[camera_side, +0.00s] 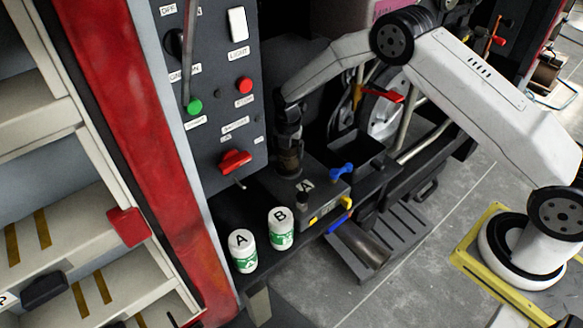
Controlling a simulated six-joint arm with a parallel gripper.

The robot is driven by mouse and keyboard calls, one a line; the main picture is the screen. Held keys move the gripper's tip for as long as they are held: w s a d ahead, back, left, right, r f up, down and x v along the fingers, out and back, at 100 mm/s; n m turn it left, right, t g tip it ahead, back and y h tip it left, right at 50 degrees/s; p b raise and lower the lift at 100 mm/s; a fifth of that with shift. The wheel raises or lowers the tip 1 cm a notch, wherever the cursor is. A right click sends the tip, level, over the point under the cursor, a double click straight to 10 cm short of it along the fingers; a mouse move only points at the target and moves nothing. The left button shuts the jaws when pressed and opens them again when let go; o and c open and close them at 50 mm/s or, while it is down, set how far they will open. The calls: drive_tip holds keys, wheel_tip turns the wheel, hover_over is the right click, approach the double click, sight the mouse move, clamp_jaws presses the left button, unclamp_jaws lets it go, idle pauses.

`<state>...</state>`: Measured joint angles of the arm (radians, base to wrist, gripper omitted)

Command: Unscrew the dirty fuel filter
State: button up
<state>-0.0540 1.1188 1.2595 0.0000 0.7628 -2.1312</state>
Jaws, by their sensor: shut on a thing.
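The dirty fuel filter (289,160) is a dark brownish cylinder. It stands upright at the back of a dark grey block marked "A", below the control panel's right edge. My gripper (290,139) points down from above and is shut on the filter's upper part. The fingers are dark against a dark background, so their exact contact is hard to see. I cannot tell whether the filter is still threaded in its seat. Two clean white and green filters, marked A (242,251) and B (281,229), stand upright on the dark ledge in front.
The control panel (215,85) with a red handle (235,160) rises close to the left of my gripper. A blue valve handle (342,170), a yellow one (347,202) and an open dark bin (357,150) are to the right. A ribbed step (405,230) lies below.

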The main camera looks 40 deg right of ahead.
drive_tip(key=n, duration=0.4)
drive_tip(key=shift+r+n, duration=0.1)
drive_tip(key=shift+n, duration=0.3)
drive_tip(key=shift+n, duration=0.3)
drive_tip(key=shift+n, duration=1.9)
drive_tip(key=o, duration=1.3)
drive_tip(key=shift+r, duration=4.95)
